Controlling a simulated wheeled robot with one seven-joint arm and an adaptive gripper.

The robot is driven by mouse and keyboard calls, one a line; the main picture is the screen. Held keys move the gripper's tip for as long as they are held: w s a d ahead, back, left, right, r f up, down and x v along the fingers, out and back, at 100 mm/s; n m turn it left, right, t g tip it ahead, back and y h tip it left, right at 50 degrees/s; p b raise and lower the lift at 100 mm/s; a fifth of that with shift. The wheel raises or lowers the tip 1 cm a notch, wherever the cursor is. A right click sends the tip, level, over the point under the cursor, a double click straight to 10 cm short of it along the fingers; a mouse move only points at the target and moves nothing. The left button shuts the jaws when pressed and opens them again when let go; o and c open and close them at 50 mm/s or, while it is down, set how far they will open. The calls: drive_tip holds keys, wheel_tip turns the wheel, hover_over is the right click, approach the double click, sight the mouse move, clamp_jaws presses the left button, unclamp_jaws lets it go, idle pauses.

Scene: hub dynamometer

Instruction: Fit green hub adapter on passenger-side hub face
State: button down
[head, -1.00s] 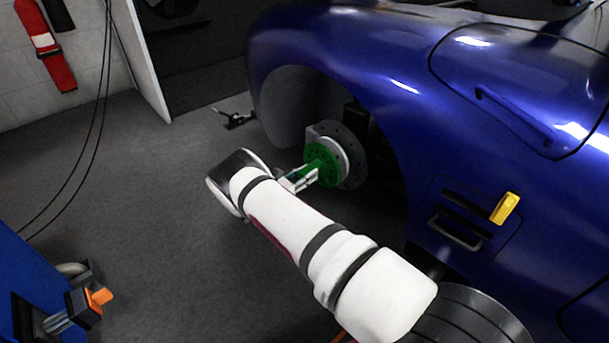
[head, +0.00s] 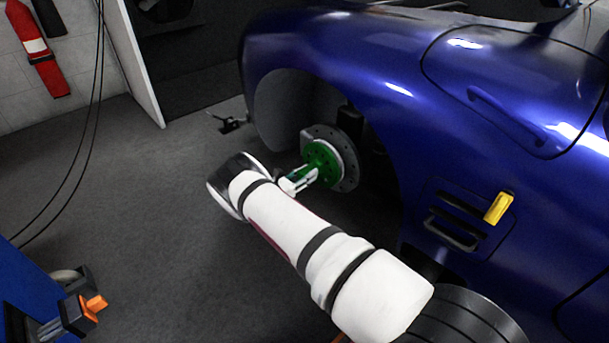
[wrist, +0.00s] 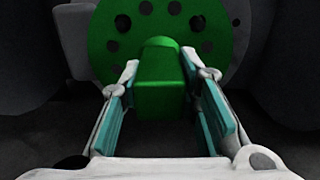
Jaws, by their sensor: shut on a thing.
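The green hub adapter (head: 324,158) is a round plate with a ring of holes and a block-like stem. My gripper (head: 300,180) is shut on the stem; in the wrist view my fingers (wrist: 168,80) lie on both sides of it. The plate (wrist: 160,22) faces away from me, in front of the grey hub and brake disc (head: 350,178) in the blue car's wheel arch. The adapter overlaps the disc's middle and hides the hub face. I cannot tell whether they touch or whether the holes line up.
The blue car's fender (head: 390,130) arches over and beside the hub. A yellow object (head: 498,207) is on the car's side, right of my arm. A small dark tool (head: 230,123) lies on the floor behind. The floor to the left is largely clear.

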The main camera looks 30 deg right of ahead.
drive_tip(key=shift+w+d+r, duration=0.15)
drive_tip(key=shift+w+d, duration=0.05)
drive_tip(key=shift+d, duration=0.45)
drive_tip(key=c, duration=1.1)
unclamp_jaws()
drive_tip(key=shift+s+f, duration=0.1)
drive_tip(key=shift+f, duration=0.1)
drive_tip(key=v, duration=1.2)
drive_tip(key=shift+r, duration=0.2)
